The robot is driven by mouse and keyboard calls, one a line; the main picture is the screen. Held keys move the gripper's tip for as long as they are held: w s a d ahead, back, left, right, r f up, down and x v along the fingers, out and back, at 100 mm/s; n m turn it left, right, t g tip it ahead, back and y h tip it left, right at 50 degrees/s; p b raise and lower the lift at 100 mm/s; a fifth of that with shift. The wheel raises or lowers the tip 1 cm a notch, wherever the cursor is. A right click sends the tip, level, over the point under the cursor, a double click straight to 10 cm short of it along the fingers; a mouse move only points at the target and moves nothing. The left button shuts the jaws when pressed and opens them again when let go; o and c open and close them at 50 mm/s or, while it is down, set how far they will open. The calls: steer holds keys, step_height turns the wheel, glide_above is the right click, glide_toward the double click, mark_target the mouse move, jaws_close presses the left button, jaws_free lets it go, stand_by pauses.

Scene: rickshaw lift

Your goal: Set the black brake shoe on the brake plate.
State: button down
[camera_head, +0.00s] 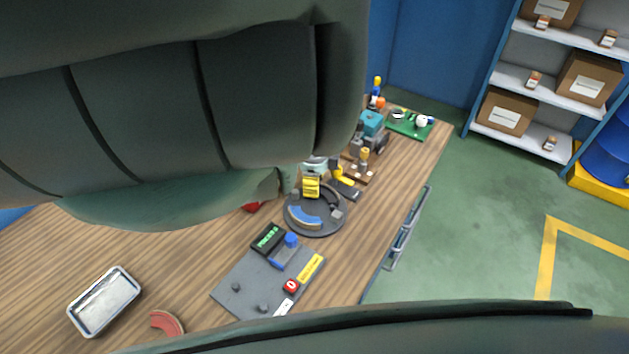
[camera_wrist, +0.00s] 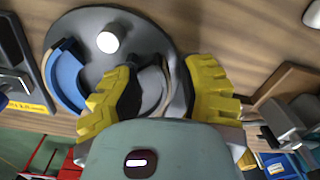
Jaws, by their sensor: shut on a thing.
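The brake plate (camera_head: 319,232) is a round dark grey disc on the wooden bench. In the wrist view the plate (camera_wrist: 82,22) lies just past my fingers, with a pale round post (camera_wrist: 108,42) on it. A blue curved shoe (camera_head: 303,219) sits on the plate's left side; it also shows in the wrist view (camera_wrist: 67,82). My gripper (camera_head: 311,186) has yellow fingers, seen close in the wrist view (camera_wrist: 160,78), shut on the black brake shoe (camera_wrist: 153,92). The curved shoe (camera_head: 333,198) is over the plate's right part; I cannot tell whether it touches. The fingers partly hide it.
A grey panel (camera_head: 245,285) with a blue knob stands close in front of the plate. A metal tray (camera_head: 104,301) and a red curved shoe (camera_head: 166,322) lie at left. My arm hides much of the bench.

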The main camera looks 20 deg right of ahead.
steer(key=shift+s+a+f, duration=0.1)
steer(key=shift+a+f, duration=0.1)
steer(key=shift+f, duration=0.2)
stand_by(0.4)
steer(key=c, duration=0.9)
jaws_free()
steer(key=shift+o, duration=0.8)
steer(key=shift+s, duration=0.1)
steer(key=shift+o, duration=0.7)
steer(key=shift+s+a+f, duration=0.1)
steer(key=shift+s+a, duration=0.15)
steer(key=shift+s, duration=0.05)
steer(key=shift+w+d+r, duration=0.15)
steer(key=shift+r, duration=0.05)
steer(key=o, duration=0.5)
steer(key=shift+r+p, duration=0.15)
steer(key=shift+p, duration=0.15)
